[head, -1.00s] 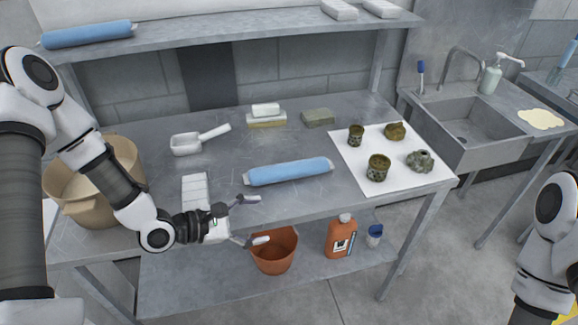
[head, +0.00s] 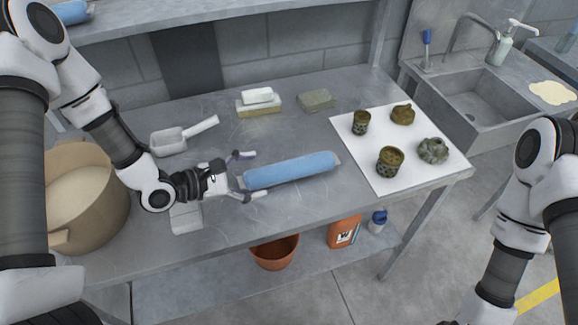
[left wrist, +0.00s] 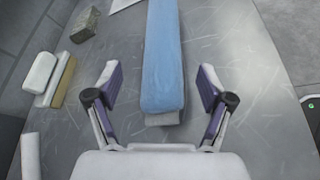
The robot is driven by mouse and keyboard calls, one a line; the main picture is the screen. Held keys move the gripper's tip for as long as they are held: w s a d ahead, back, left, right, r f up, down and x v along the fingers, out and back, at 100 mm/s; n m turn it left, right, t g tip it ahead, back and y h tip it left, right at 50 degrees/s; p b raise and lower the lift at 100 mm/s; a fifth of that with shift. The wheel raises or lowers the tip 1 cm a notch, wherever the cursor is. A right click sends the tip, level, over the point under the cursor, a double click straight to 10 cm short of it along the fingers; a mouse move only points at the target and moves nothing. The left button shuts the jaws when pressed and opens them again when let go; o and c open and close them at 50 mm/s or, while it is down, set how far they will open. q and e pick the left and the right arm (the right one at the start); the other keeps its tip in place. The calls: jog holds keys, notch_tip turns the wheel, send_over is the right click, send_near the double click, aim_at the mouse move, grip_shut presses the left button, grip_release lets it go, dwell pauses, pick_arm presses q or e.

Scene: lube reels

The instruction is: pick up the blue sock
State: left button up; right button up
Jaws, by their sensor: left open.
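The blue sock (head: 292,169) is a long, light blue roll lying flat on the metal table. It runs lengthwise away from my gripper in the left wrist view (left wrist: 162,60). My left gripper (head: 250,174) is open at the sock's left end. In the left wrist view the two fingers (left wrist: 161,92) stand on either side of the sock's near end, with a gap on both sides. My right arm shows at the right edge of the head view, but its gripper is not visible.
A white sheet (head: 447,165) with several mottled green-brown pots lies right of the sock. A white scoop (head: 170,140), sponges (head: 258,108) and a grey-green block (head: 316,99) lie behind. A large tan pot (head: 95,205) stands left. Another blue roll (head: 72,12) lies on the upper shelf.

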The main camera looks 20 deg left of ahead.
aim_at(268, 174)
pick_arm(q)
jog(key=shift+w+d+f, duration=0.1)
jog(key=shift+w+d, duration=0.05)
jog(key=shift+d, duration=0.3)
jog(key=x, duration=0.3)
jog(key=shift+w+d+f+p, duration=0.1)
jog(key=shift+w+f+p, duration=0.2)
jog(key=shift+p, duration=0.1)
jog(key=shift+w+d+f, duration=0.1)
jog(key=shift+w+d, duration=0.1)
jog(key=shift+d, duration=0.25)
jog(key=shift+s+a, duration=0.1)
jog(key=c, duration=1.3)
